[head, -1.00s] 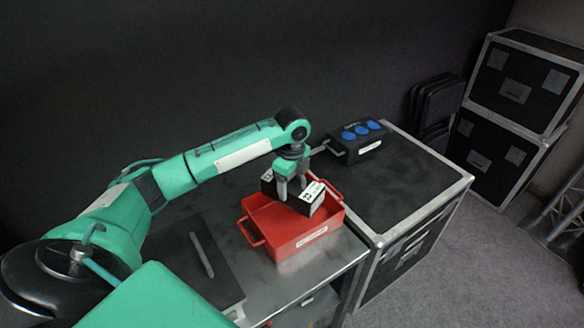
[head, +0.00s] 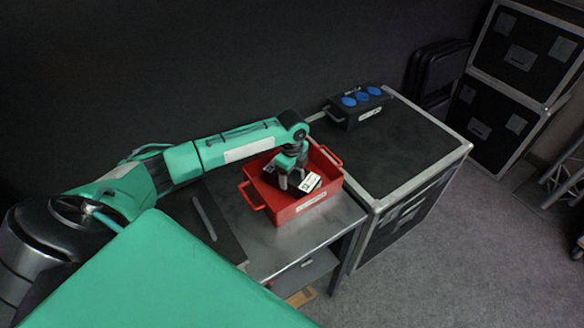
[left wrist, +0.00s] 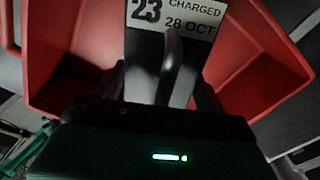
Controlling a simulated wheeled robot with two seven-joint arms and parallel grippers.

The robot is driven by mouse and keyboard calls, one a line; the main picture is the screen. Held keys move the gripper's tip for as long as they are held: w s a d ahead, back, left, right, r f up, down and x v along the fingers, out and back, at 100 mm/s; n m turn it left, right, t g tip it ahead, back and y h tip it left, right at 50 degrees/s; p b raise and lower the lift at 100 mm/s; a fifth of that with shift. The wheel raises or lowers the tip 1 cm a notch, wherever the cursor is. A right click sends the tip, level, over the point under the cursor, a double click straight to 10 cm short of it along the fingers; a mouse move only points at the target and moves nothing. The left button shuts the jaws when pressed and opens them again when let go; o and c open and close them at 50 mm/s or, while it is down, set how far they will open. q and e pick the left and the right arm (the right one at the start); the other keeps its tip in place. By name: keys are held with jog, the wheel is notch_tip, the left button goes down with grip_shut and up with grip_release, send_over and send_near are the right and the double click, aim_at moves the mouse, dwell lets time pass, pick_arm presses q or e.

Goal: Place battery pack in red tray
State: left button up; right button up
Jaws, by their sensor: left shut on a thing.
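The battery pack (left wrist: 178,20) is a black block with a white label reading "23 CHARGED 28 OCT" in the left wrist view. In the head view the battery pack (head: 310,182) is low inside the red tray (head: 318,208), tilted and partly hidden by my gripper. My left gripper (head: 293,184) points down into the tray and is shut on the battery pack. The red tray's walls also show around the pack in the left wrist view (left wrist: 60,60). I cannot tell whether the pack touches the tray floor. My right gripper does not show.
The tray stands on a metal cart top (head: 285,250). A dark flight case (head: 410,150) adjoins it at right, carrying a black box with blue sockets (head: 358,108). A dark flat panel with a handle (head: 205,222) lies left of the tray. Stacked cases (head: 515,85) stand at back right.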

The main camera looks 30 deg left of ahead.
pick_arm(q)
jog(key=shift+r, duration=0.1)
jog(key=o, duration=1.8)
notch_tip(320, 180, up, 12)
jog(key=shift+b, duration=0.9)
